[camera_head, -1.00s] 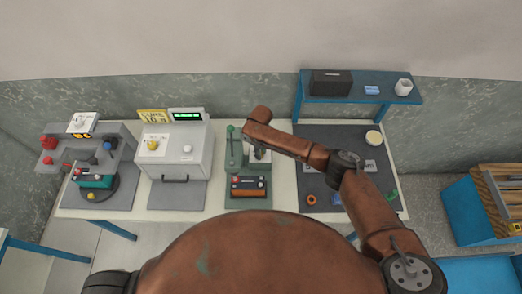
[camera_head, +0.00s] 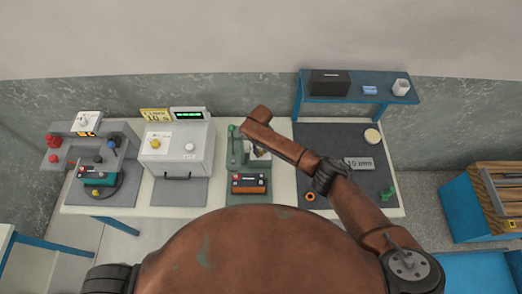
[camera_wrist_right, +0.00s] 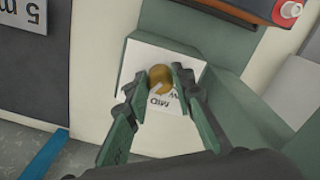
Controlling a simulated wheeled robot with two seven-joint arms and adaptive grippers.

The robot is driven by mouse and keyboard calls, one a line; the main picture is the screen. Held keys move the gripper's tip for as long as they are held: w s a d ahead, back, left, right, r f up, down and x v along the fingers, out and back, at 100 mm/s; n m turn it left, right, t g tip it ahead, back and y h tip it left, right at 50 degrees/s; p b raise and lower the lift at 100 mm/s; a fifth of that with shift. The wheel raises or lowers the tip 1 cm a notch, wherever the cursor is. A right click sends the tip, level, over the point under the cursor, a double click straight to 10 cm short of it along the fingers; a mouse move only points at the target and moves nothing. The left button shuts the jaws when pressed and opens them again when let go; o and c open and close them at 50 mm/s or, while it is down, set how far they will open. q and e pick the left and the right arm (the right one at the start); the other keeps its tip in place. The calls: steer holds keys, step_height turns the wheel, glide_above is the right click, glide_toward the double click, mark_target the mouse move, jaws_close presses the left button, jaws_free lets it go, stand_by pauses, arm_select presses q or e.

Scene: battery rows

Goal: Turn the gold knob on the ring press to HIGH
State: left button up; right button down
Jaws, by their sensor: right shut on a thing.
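The ring press (camera_head: 236,156) is a green machine at the middle of the table, with a lever at its left. Its white dial plate (camera_wrist_right: 190,68) shows in the right wrist view, with MID and part of another word readable; HIGH is not visible. The gold knob (camera_wrist_right: 160,74) sits on this plate. My right gripper (camera_wrist_right: 158,79) has its two green fingers on either side of the knob and is shut on it. In the head view my right arm mostly hides the gripper and knob. My left gripper is not in view.
A battery block (camera_head: 249,183) lies at the press's front. A white box machine (camera_head: 177,150) and a grey machine (camera_head: 100,142) with red knobs stand left. A dark mat (camera_head: 330,143) with small parts lies right, below a blue shelf (camera_head: 392,98).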

mark_target(261, 151)
steer(key=shift+w, duration=0.1)
steer(key=c, duration=1.7)
jaws_free()
steer(key=shift+o, duration=0.2)
steer(key=shift+r, duration=0.1)
step_height(261, 151, up, 12)
